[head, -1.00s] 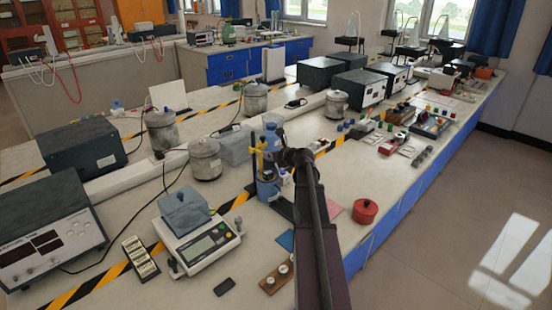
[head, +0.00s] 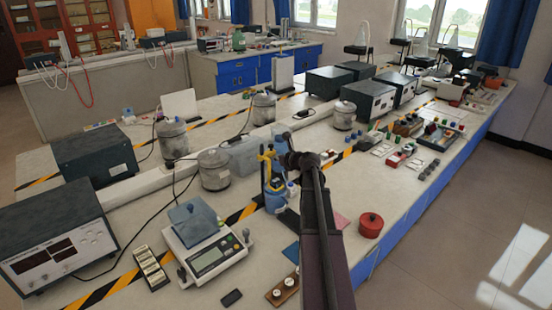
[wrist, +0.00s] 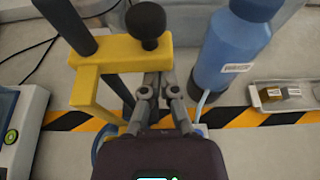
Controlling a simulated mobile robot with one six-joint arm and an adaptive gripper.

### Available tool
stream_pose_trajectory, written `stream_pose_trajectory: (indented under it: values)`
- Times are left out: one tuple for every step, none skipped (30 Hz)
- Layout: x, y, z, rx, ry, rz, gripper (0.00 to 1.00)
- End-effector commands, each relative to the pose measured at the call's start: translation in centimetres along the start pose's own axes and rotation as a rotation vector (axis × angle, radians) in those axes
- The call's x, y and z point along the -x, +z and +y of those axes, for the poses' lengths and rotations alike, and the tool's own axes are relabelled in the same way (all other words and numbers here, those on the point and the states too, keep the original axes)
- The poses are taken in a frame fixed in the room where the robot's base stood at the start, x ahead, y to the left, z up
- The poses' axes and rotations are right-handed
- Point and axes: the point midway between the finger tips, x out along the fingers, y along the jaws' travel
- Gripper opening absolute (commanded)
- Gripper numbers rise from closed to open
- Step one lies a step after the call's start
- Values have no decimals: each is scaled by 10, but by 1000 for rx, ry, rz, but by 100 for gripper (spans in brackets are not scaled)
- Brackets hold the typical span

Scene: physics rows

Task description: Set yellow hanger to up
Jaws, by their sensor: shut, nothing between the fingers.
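The yellow hanger (wrist: 105,53) is a bracket with a black knob (wrist: 146,22) and a dark upright post (wrist: 66,20) in the wrist view. It shows small in the head view (head: 266,158), just left of the end of my arm. My gripper (wrist: 160,79) is shut and empty. Its fingertips are just below the knob in the wrist picture, beside the right part of the hanger. I cannot tell whether they touch it. A blue bottle (wrist: 229,50) with a white label stands right of the fingers. The lower part of the stand is partly hidden by my gripper.
A balance (head: 208,258) stands left of the stand on the bench. A red pot (head: 370,225) stands to the right near the bench edge. Metal canisters (head: 214,170) and dark instrument boxes (head: 95,163) stand behind and left. A small tray (wrist: 285,95) lies right of the bottle.

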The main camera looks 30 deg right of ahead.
Motion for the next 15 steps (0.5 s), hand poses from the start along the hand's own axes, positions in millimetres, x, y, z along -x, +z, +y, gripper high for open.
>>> stream_pose_trajectory:
  values:
    - [-1, 1, 0, -1, -1, -2, 0]
    - [-1, 1, 0, -1, -1, -2, 0]
    - [-1, 1, 0, -1, 0, -2, 0]
    - [-1, 1, 0, -1, 0, -2, 0]
    - [-1, 1, 0, -1, 0, -2, 0]
    - [-1, 1, 0, -1, 0, -2, 0]
    - [-1, 1, 0, -1, 0, -2, 0]
    - [0, 1, 0, -1, 0, -2, 0]
    - [0, 2, 0, -1, 0, -2, 0]
    - [0, 3, 0, -1, 0, -2, 0]
    - [1, 5, 0, -1, 0, -2, 0]
    - [2, 7, 0, -1, 0, -2, 0]
    - [2, 9, 0, -1, 0, -2, 0]
    - [3, 11, 0, -1, 0, -2, 0]
    - [4, 14, 0, -1, 0, -2, 0]
